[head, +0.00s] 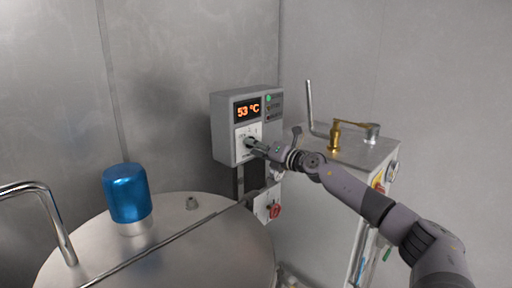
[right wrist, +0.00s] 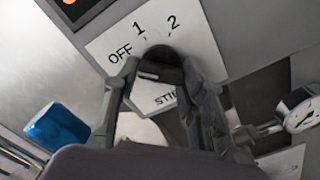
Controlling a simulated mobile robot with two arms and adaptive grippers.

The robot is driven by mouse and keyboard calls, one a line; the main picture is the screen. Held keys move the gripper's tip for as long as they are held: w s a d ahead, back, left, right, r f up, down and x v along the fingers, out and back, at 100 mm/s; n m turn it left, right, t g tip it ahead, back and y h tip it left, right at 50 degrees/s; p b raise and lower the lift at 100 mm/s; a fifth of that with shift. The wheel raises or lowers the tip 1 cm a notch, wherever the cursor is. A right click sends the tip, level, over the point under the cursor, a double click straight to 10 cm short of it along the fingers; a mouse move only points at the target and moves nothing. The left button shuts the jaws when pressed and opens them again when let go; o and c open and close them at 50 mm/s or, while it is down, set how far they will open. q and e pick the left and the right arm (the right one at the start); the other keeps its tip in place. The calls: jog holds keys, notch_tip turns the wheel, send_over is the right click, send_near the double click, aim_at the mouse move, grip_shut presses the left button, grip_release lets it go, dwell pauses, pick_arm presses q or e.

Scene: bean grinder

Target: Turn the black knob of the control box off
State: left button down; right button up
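The grey control box (head: 222,128) is on the wall in the head view, its orange display reading 53 °C. Its black knob (right wrist: 160,58) shows in the right wrist view on a white plate (right wrist: 207,45) marked OFF, 1 and 2. A short white mark on the knob points left, below the OFF label. My right gripper (head: 255,146) is at the knob in the head view. In the right wrist view its fingers (right wrist: 158,76) stand on either side of the knob; whether both press on it is unclear. My left gripper is out of view.
A round metal vessel (head: 195,245) with a blue cap (head: 127,193) stands at the lower left. A red switch (head: 274,211) sits below the box. A metal cabinet (head: 365,150) with a brass fitting (head: 335,138) stands right, behind my right arm.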

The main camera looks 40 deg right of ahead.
jog(key=o, duration=0.4)
jog(key=shift+s+d, duration=0.2)
jog(key=shift+s, duration=1.8)
jog(key=shift+s+d, duration=0.15)
jog(key=shift+s, duration=1.8)
jog(key=shift+s+d, duration=0.2)
jog(key=shift+s, duration=1.8)
